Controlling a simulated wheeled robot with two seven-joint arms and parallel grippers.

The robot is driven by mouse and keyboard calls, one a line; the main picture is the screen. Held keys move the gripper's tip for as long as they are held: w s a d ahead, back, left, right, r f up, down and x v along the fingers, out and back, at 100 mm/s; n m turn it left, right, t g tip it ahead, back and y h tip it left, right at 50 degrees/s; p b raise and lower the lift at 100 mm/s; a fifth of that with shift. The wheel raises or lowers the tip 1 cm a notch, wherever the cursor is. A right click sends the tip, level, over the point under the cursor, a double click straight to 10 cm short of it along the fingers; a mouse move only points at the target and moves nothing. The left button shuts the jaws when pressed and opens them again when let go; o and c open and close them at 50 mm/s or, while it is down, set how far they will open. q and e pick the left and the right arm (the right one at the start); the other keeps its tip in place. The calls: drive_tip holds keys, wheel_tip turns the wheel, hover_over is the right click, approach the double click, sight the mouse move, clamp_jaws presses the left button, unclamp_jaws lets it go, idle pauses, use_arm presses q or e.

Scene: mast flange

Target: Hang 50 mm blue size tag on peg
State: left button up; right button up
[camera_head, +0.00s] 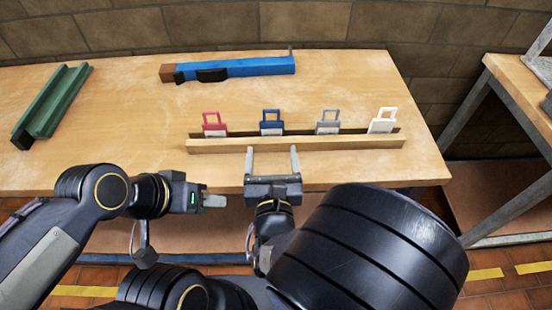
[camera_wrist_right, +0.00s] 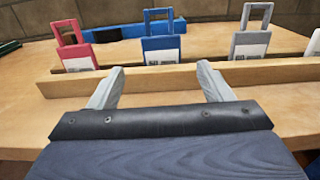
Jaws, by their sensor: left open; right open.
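The blue tag (camera_head: 272,127), with a square loop handle and a white label, stands in a slotted wooden rack (camera_head: 300,145). It also shows in the right wrist view (camera_wrist_right: 162,44). My right gripper (camera_head: 271,152) is open and empty at the rack's near side, its fingers pointing toward the blue tag but apart from it. In the right wrist view the tag stands beyond and between the fingertips (camera_wrist_right: 160,76). My left gripper (camera_head: 213,201) is open, off the table's front edge. No peg is clearly identifiable; a small grey upright (camera_head: 290,51) stands at the blue bar's right end.
A red tag (camera_head: 213,128) stands left of the blue one; grey (camera_head: 328,125) and white (camera_head: 383,124) tags stand right. A blue bar (camera_head: 245,67) lies at the back, a green channel (camera_head: 52,104) at far left. Table between is clear. Another bench (camera_head: 520,85) stands right.

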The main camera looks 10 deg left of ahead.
sight(272, 111)
drive_tip(key=shift+x, duration=4)
drive_tip(key=c, duration=1)
drive_tip(key=shift+r+p, duration=2.4)
drive_tip(key=shift+r, duration=0.55)
drive_tip(key=shift+d, duration=0.1)
